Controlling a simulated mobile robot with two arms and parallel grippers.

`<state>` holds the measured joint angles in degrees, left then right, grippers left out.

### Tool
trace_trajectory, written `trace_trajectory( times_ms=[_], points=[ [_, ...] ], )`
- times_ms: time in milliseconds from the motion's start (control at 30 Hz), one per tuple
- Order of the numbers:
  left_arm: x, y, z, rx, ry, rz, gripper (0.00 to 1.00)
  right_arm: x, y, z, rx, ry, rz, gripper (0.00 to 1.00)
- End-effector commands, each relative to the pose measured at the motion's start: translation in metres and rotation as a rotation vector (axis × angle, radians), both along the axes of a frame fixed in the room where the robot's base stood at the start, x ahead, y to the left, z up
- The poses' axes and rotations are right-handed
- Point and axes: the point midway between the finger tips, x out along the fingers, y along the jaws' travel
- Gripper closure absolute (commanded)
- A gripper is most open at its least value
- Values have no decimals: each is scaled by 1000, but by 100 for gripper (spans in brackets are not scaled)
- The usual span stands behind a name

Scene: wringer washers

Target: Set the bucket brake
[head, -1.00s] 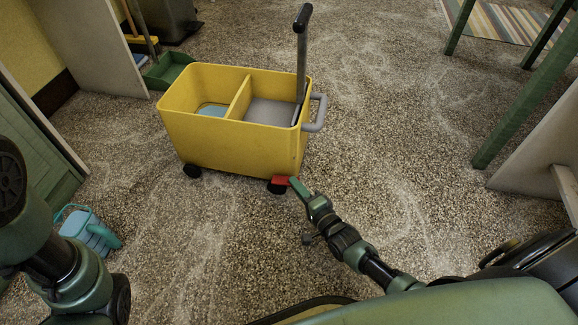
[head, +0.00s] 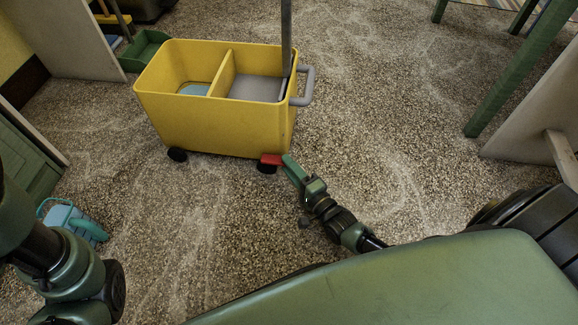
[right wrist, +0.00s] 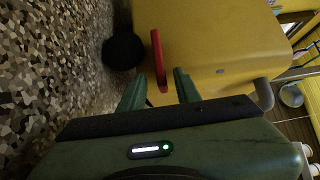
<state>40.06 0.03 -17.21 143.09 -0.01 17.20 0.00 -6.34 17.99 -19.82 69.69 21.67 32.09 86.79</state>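The yellow mop bucket (head: 210,125) stands on the speckled floor, with two compartments and small black wheels. Its red brake lever (head: 271,160) sits low at the near right corner, beside a black wheel (head: 266,169). In the right wrist view the lever (right wrist: 158,60) sticks out from the yellow wall, in line with the gap between my fingers. My right gripper (head: 290,163) is at the lever in the head view. In the right wrist view my right gripper (right wrist: 158,78) has its fingers apart, one on each side of the lever's near end; I cannot tell whether they touch it. My left gripper is out of view.
A grey handle (head: 304,88) juts from the bucket's right end, and a grey pole (head: 287,40) rises from it. A light blue can (head: 72,219) lies at left. A green dustpan (head: 146,50) is behind. Green table legs (head: 508,80) stand at right; floor between is clear.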

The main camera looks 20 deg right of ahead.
Motion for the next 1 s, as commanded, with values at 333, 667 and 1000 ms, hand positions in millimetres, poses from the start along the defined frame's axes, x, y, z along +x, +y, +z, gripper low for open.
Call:
trace_trajectory(
  times_ms=[333,667,1000],
  points=[
    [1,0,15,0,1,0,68,-21,-4,3,-1,3,0,67],
    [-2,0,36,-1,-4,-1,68,-71,-14,1,0,2,-1,67],
    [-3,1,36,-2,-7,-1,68,-77,-15,-1,0,0,-1,67]
  ],
)
